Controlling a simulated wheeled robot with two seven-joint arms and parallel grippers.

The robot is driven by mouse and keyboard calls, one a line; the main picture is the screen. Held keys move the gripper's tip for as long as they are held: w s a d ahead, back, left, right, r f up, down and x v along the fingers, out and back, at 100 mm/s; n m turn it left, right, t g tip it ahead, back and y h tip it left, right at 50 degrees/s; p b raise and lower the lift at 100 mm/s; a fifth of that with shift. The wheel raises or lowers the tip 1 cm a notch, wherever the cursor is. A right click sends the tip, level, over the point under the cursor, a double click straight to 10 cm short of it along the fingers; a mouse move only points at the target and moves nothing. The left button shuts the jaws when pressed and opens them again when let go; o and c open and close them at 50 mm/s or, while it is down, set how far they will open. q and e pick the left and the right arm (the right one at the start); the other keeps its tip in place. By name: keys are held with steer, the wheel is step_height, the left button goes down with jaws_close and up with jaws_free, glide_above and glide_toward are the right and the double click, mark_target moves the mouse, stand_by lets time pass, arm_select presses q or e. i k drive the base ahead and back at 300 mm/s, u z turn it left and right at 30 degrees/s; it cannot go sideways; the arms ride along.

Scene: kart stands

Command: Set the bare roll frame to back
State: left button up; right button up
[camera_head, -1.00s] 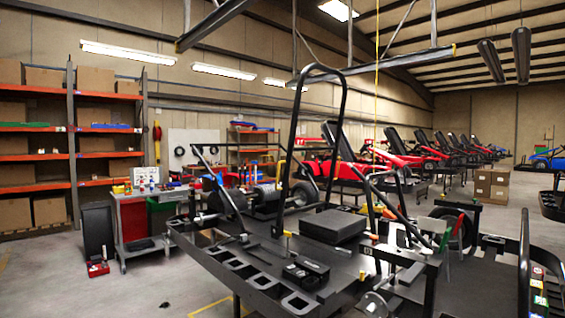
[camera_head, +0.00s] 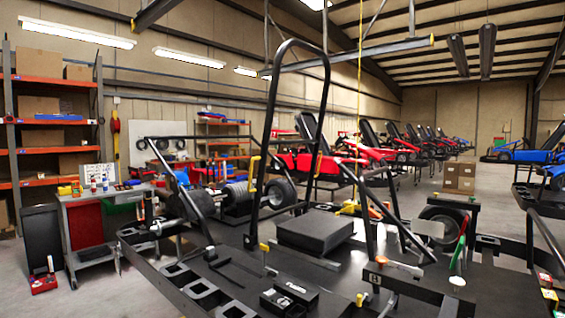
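A tall black roll frame (camera_head: 327,92), a bare tube hoop, stands on the dark kart stand (camera_head: 215,262) in the middle of the view. Its hoop rises high and looks close to upright, with a slight lean. Yellow fittings (camera_head: 254,165) show on and beside its near leg. Lower black bars (camera_head: 384,205) slant on the stand to its right. Which fitting locks the hoop cannot be told. Neither of my grippers is in view, and nothing is seen touching the hoop.
A black box-shaped pad (camera_head: 314,231) and a small black device (camera_head: 289,297) lie on the stand. A tool trolley (camera_head: 90,235) and an orange-shelved rack (camera_head: 52,81) stand left. Some floor is clear at far left.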

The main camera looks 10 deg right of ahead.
mark_target(266, 141)
steer(key=u, duration=1.45)
steer(key=i, duration=2.35)
steer(key=z, duration=3.5)
